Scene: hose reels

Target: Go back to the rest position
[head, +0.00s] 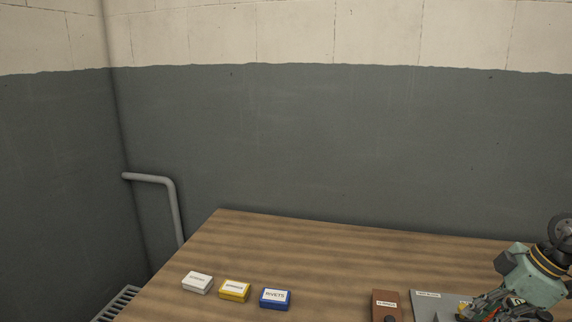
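What appears to be my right gripper (488,306) comes in from the right edge in the head view. Its teal and black wrist tilts down to the left, and its dark fingers are low over the grey tray or board (426,304) at the table's right side. The fingers are partly cut off by the bottom edge and overlap small coloured items, so I cannot tell whether they hold anything. My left gripper is not in view.
A wooden table (300,248) stands against grey walls. White (197,283), yellow (234,290) and blue "RIVETS" (275,299) boxes sit in a row at the left front. A brown labelled block (386,300) sits beside the grey board. The table's back is clear. A pipe (172,200) runs along the wall.

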